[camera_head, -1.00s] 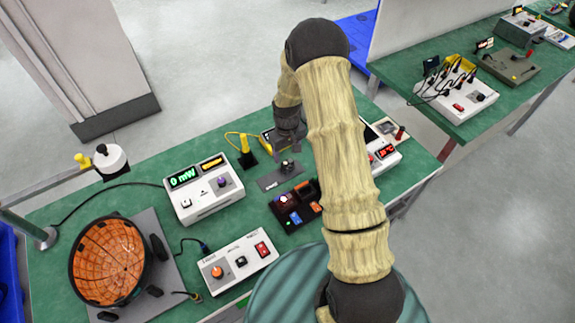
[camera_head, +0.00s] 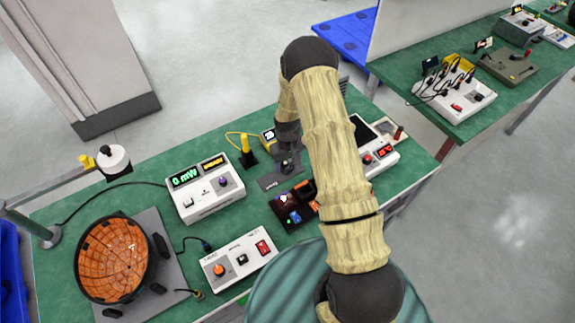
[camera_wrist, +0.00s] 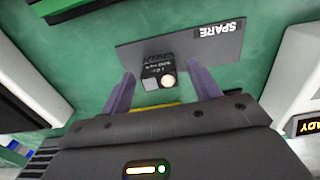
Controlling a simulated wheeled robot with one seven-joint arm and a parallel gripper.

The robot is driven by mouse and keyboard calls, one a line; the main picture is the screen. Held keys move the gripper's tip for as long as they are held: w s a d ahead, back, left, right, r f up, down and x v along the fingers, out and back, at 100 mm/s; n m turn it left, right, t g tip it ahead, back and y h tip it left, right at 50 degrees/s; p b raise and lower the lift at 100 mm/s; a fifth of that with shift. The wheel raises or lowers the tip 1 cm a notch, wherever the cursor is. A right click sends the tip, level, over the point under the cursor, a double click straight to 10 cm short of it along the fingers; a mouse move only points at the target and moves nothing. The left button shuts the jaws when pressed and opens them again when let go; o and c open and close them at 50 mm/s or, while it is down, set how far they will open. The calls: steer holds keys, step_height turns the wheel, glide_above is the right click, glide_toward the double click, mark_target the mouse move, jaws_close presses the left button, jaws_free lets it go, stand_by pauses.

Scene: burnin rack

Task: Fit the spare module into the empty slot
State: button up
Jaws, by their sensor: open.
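The spare module is a small dark block (camera_wrist: 158,72) with a pale round spot and tiny print. It sits on a grey plate (camera_wrist: 190,50) marked SPARE. In the head view this plate (camera_head: 268,183) lies mid-bench, and my gripper (camera_head: 286,163) hangs over it, largely covering the module. In the wrist view my gripper (camera_wrist: 161,78) is open, one purple finger on each side of the module, with gaps; whether they are level with it I cannot tell. A dark rack (camera_head: 282,207) with blue and orange modules stands just in front; my arm hides its right side, and I cannot make out the empty slot.
A white 0 mW meter (camera_head: 205,198) stands left of the plate, and a yellow-topped stand (camera_head: 247,150) behind it. A white switch box (camera_head: 238,260) lies nearer. Some green bench top around the plate is bare.

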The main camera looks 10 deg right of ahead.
mark_target(288, 162)
steer(key=c, duration=1.1)
steer(key=shift+r, duration=0.1)
step_height(288, 162, up, 10)
steer(key=shift+f+b, duration=0.1)
steer(key=shift+b, duration=1.1)
